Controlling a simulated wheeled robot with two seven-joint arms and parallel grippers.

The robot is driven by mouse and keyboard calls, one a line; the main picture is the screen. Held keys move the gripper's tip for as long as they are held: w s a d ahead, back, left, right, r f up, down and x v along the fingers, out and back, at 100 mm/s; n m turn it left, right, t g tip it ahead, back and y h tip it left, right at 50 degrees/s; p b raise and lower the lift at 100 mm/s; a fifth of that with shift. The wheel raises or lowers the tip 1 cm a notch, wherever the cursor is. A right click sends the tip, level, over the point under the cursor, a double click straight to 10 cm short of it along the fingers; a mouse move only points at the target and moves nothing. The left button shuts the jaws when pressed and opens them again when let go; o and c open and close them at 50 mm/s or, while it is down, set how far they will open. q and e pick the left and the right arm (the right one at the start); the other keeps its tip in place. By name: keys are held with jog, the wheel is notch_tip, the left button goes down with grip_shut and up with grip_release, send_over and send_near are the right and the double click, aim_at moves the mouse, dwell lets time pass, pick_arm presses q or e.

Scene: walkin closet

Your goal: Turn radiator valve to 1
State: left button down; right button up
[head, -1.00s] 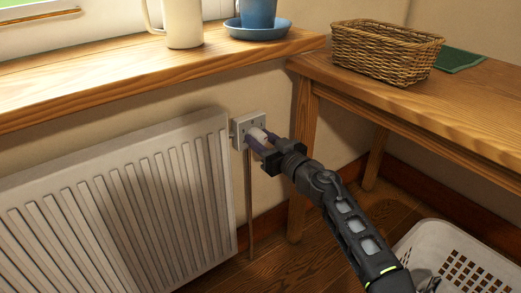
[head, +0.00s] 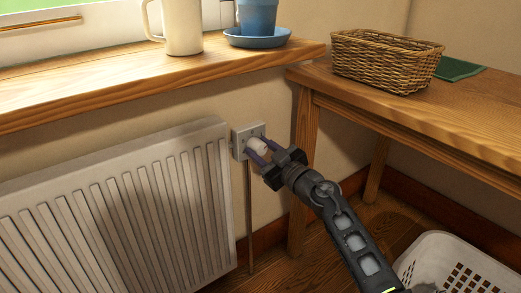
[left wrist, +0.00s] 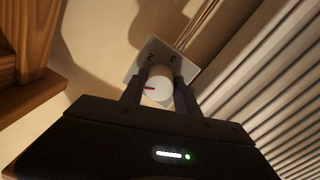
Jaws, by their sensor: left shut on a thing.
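The radiator valve is a white round knob (head: 258,147) on a pale square plate (head: 240,143) by the radiator's right end. My left gripper (head: 258,151) is shut on the knob, one finger on each side of it. In the left wrist view the knob (left wrist: 159,82) sits between the fingers of my left gripper (left wrist: 159,90), with a red mark on its face pointing left. Dark numerals show on the plate (left wrist: 160,53) above it, apparently a 2 and a 3; other numerals are hidden. My right gripper is not in view.
The white radiator (head: 120,220) stands left of the valve, under a wooden sill (head: 110,85) with a cream mug (head: 182,25) and a blue cup (head: 257,15) on a saucer. A wooden table (head: 400,105) with a wicker basket (head: 385,60) is at right. A white laundry basket (head: 455,265) stands below.

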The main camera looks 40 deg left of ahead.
pick_arm(q)
jog(key=c, duration=0.9)
grip_release()
jog(key=p+v, duration=0.2)
jog(key=v, duration=0.5)
jog(key=shift+s+d, duration=0.15)
jog(key=shift+d, duration=0.25)
